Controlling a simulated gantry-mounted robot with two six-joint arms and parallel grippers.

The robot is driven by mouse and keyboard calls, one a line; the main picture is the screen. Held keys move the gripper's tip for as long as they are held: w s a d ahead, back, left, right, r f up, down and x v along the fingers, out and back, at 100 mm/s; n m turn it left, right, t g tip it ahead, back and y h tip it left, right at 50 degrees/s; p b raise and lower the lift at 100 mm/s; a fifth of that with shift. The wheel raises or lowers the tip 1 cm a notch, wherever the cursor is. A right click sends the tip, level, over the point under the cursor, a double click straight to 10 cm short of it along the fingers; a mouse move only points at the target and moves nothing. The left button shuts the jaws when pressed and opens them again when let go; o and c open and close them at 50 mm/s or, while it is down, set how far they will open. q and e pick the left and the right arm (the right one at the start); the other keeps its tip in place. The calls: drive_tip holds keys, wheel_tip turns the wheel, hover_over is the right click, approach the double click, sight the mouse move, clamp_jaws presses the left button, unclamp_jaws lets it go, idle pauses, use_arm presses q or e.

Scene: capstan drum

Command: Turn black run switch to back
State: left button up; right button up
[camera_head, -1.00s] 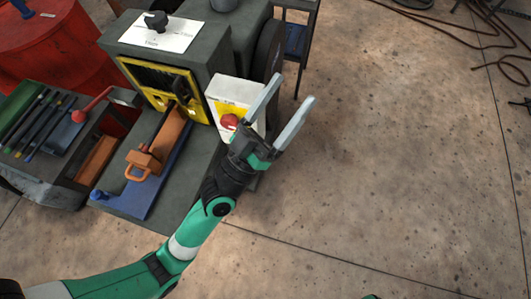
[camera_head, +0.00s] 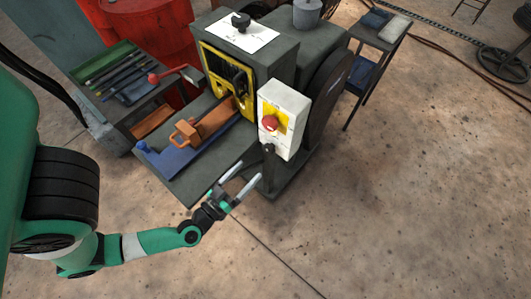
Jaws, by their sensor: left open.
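The black switch (camera_head: 240,20) is a knob on a white plate (camera_head: 229,38) on top of the dark machine housing (camera_head: 284,62). Small marks are printed on the plate, too small to read. My left gripper (camera_head: 249,170) is open and empty. Its two pale fingers point up and to the right, in front of the machine and well below the black switch in the picture. My right gripper is not in view.
A white box (camera_head: 283,141) with a red knob (camera_head: 270,123) on yellow stands just beyond my left gripper. An orange block (camera_head: 215,119) lies by a blue rail (camera_head: 187,153). A tool cart (camera_head: 116,79) and red drum (camera_head: 158,28) stand left.

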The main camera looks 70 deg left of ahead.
sight(267, 150)
use_arm(q)
drive_tip(key=b+x, duration=0.2)
drive_tip(key=x, duration=0.8)
drive_tip(key=shift+s+a, duration=0.15)
drive_tip(key=shift+c, duration=0.3)
clamp_jaws()
